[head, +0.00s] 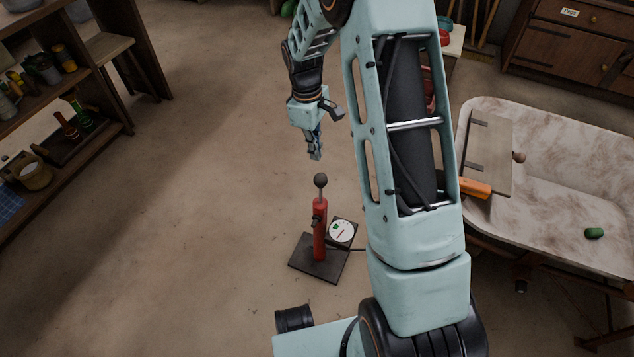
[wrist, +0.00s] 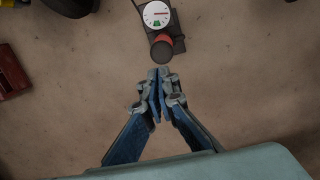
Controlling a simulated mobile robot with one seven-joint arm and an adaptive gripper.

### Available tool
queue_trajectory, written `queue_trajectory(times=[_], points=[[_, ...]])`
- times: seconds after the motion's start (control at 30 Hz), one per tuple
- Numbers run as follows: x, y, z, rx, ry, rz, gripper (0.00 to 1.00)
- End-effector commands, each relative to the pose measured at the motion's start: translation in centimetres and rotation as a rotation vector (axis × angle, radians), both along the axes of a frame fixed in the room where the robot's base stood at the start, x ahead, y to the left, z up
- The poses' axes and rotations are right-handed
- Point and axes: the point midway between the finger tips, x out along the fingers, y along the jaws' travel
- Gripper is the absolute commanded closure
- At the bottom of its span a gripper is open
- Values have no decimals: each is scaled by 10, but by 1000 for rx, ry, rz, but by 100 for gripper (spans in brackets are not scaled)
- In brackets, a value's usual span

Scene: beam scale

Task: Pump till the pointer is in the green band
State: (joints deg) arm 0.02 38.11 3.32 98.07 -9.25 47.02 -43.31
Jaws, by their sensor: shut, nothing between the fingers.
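The pump has a red upright body (head: 320,235) with a dark round knob (head: 320,181) on top, and it stands on a dark base plate (head: 312,265) on the floor. A white round gauge (head: 342,231) with a green band sits beside the body. In the wrist view the gauge (wrist: 157,14) shows a red pointer line apart from the green band. My gripper (head: 316,157) is shut and empty, above and just beyond the knob in the head view. In the wrist view my gripper's tips (wrist: 161,75) are close to the knob (wrist: 162,50); contact cannot be told.
A wooden shelf (head: 75,95) with jars and bottles stands at the left. A pale worn table (head: 560,185) stands at the right, with an orange-handled thing (head: 475,188) and a small green object (head: 594,233). The floor (head: 200,220) left of the pump is clear.

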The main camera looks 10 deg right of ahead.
Motion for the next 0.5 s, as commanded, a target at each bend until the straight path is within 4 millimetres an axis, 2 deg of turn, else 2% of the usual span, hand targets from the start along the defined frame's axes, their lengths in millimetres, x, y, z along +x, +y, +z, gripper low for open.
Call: queue_trajectory(times=[0.1,0.5], points=[[-3,0,-8,6,18,15,100],[-3,0,-10,5,17,14,100]])
